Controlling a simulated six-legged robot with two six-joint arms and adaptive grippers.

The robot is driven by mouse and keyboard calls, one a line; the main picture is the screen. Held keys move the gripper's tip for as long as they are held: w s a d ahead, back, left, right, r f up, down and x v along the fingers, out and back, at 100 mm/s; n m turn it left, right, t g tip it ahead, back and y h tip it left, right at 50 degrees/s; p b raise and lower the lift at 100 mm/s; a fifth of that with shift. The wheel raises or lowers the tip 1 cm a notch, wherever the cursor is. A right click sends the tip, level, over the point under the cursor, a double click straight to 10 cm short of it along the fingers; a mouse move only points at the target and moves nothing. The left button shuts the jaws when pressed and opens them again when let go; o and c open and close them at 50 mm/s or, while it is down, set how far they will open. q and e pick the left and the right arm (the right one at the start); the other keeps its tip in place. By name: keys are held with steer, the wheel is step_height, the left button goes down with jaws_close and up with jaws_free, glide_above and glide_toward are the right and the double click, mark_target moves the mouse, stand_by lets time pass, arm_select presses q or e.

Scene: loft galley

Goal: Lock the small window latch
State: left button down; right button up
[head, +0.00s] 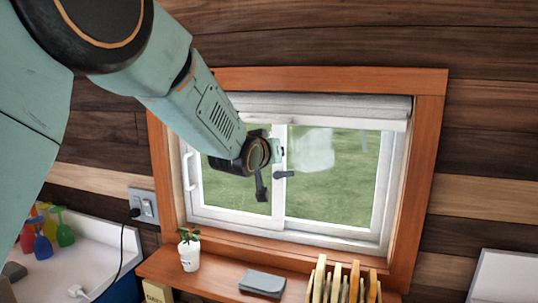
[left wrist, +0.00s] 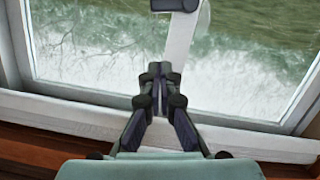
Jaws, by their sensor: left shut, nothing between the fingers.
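The small window latch (head: 284,175) is a dark handle on the white middle stile of the sliding window (head: 330,190). It points sideways to the right. In the left wrist view a dark piece that looks like the latch (left wrist: 175,4) shows at the top edge, partly cut off, on the white stile. My left gripper (head: 262,195) is in front of the window, just left of and a little below the latch in the head view. Its fingers (left wrist: 157,75) are shut and empty, apart from the latch. My right gripper is not in view.
A wooden sill shelf below the window holds a potted plant (head: 189,249), a grey flat item (head: 262,283) and a rack of wooden boards (head: 343,283). A rolled blind (head: 330,106) hangs at the window's top.

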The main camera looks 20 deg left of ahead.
arm_select(q)
steer(key=b+v, duration=0.1)
steer(key=v, duration=0.4)
steer(key=shift+d+f, duration=0.1)
stand_by(0.3)
